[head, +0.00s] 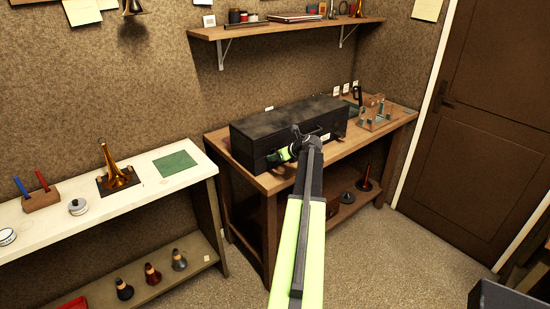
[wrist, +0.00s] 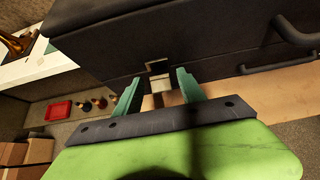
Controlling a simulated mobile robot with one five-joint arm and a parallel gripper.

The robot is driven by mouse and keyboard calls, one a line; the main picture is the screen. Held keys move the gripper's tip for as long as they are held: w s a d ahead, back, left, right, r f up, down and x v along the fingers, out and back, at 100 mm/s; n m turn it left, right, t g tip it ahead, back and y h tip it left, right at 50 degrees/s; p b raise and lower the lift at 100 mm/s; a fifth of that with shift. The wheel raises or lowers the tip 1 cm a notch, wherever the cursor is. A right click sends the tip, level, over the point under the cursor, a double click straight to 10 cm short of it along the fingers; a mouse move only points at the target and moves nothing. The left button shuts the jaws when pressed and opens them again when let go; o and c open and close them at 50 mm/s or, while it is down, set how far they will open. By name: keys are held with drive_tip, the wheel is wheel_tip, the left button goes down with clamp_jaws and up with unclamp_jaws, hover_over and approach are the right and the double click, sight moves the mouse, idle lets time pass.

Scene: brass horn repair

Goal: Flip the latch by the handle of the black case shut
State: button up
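The black case (head: 258,127) lies closed-looking on the wooden workbench. My gripper (head: 277,157) is at the left part of its front face. In the wrist view, the case's dark front (wrist: 200,40) fills the upper middle. A small metal latch (wrist: 157,68) shows there, with a bent upper piece and a pale plate below. My gripper (wrist: 159,88) is open, its two teal fingers apart, one on each side of the latch's lower plate. I cannot tell whether they touch it. A dark handle bar (wrist: 296,32) shows at the right. The latch is hidden in the head view.
The wooden workbench (head: 372,145) carries a wooden rack (head: 376,113) right of the case. A white table (head: 110,205) stands left, with a horn (head: 117,176) and green mat (head: 178,163). A shelf (head: 280,27) hangs above. The carpet in front is clear.

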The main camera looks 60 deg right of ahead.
drive_tip(key=shift+s+r, duration=0.1)
drive_tip(key=p+v, duration=1)
drive_tip(key=v, duration=0.7)
drive_tip(key=shift+s+a, duration=0.1)
